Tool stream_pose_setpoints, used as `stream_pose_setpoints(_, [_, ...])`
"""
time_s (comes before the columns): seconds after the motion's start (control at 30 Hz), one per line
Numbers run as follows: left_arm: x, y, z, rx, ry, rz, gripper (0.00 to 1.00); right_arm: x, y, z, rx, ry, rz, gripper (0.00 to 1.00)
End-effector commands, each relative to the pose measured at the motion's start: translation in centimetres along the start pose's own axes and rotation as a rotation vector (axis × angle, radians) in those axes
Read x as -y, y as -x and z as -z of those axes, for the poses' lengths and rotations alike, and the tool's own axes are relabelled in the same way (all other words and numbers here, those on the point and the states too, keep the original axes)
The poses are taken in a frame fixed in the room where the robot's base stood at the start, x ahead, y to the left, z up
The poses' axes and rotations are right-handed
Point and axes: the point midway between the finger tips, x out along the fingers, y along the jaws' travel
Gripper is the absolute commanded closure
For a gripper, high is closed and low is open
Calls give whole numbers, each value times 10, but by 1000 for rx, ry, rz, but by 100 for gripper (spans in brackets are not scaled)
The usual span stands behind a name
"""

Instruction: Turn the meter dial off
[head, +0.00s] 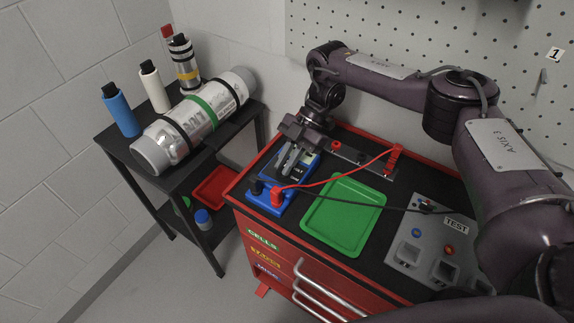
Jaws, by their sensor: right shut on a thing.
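The blue meter (259,204) lies at the left end of the red cart's top. Its red plug (277,197) and black plug (257,187) stand in its near part. My right gripper (290,166) reaches down over the meter's far part, its fingers shut on the dial. The fingers cover the dial, so its pointer and setting are hidden. A dark panel with light marks shows beside the fingers. My left gripper is out of view.
A red lead (335,178) and a black lead (350,203) cross the cart top from the meter. An empty green tray (343,215) and a grey TEST panel (405,252) lie to the right. A black side table (122,153) with a large cylinder (203,118) and bottles stands left.

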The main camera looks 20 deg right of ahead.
Motion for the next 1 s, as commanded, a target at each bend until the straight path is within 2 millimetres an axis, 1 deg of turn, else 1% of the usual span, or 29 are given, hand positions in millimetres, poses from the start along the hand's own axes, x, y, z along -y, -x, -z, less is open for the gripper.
stream_pose_setpoints(0.03, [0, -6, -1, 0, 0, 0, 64, -2, -1, -1, 6, 21, 17, 100])
stream_pose_setpoints(0.1, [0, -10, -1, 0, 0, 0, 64, -2, -2, -1, 6, 44, 41, 100])
stream_pose_setpoints(0.4, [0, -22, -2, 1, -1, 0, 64, -3, -2, 0, 2, 115, 114, 100])
stream_pose_setpoints(0.6, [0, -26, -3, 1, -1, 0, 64, -3, -2, 0, 0, 138, 138, 100])
stream_pose_setpoints(1.0, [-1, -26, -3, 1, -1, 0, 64, -2, -3, 0, -4, 145, 149, 100])
